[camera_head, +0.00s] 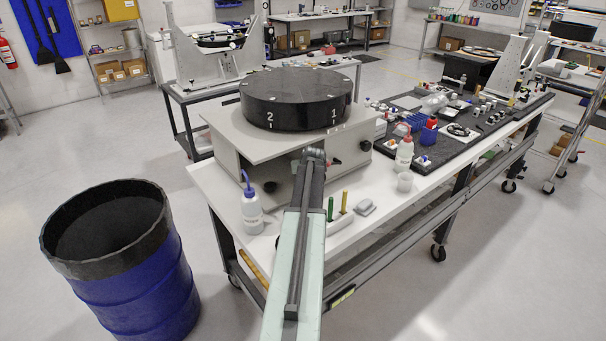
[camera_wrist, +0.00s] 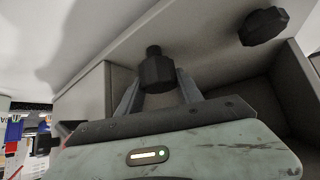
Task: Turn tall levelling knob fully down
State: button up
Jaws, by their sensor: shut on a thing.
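My gripper (camera_wrist: 158,88) has its two fingers on either side of a dark faceted knob (camera_wrist: 156,70) with a narrower stub at its top, and is shut on it. The knob is at the grey face of the fixture. In the head view my gripper (camera_head: 314,156) reaches the front of the grey fixture box (camera_head: 240,150), under the overhanging plate, and hides the held knob. A wider black knob (camera_wrist: 263,25) is apart from the gripper at the upper right of the wrist view. The black round disc (camera_head: 296,98), marked 2 and 1, sits on the fixture.
A wash bottle (camera_head: 251,208) stands left of my arm on the white bench. Green and yellow handled tools (camera_head: 344,202) stand right of it, close by. A second bottle (camera_head: 404,152) and a cup (camera_head: 405,181) are further right. A blue drum (camera_head: 140,280) stands on the floor at left.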

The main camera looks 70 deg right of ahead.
jog(key=m+g+h, duration=0.1)
jog(key=m+g, duration=0.1)
jog(key=m, duration=0.1)
jog(key=shift+w+a+g, duration=0.1)
jog(key=shift+a+g, duration=0.05)
jog(key=shift+g, duration=0.15)
jog(key=o, duration=1.4)
jog(key=shift+c, duration=0.2)
jog(key=s+a+r+p, duration=0.1)
jog(key=a, duration=0.6)
jog(key=s+a+r+p, duration=0.2)
jog(key=a, duration=0.6)
jog(key=shift+s+r, duration=0.25)
jog(key=shift+s, duration=0.05)
